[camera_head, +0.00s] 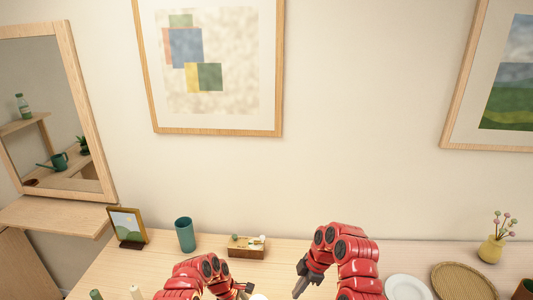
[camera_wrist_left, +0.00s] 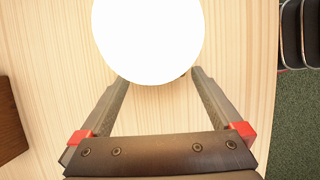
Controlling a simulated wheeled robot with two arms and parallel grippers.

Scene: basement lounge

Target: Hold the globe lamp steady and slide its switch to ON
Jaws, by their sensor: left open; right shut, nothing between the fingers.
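The globe lamp (camera_wrist_left: 148,40) shows as a bright white ball at the top of the left wrist view. In the head view only a sliver of it (camera_head: 259,297) shows at the bottom edge. My left gripper (camera_wrist_left: 159,76) is open, with its two fingers reaching toward the near side of the globe. I cannot tell whether they touch it. My right gripper (camera_head: 300,286) is shut and empty, pointing down to the right of the lamp in the head view. The lamp's base and switch are hidden or out of frame.
A wooden box (camera_head: 247,253), teal cup (camera_head: 185,234) and picture frame (camera_head: 127,226) stand behind my left arm. A white plate (camera_head: 408,288), woven tray (camera_head: 462,281) and yellow vase (camera_head: 492,249) are at the right.

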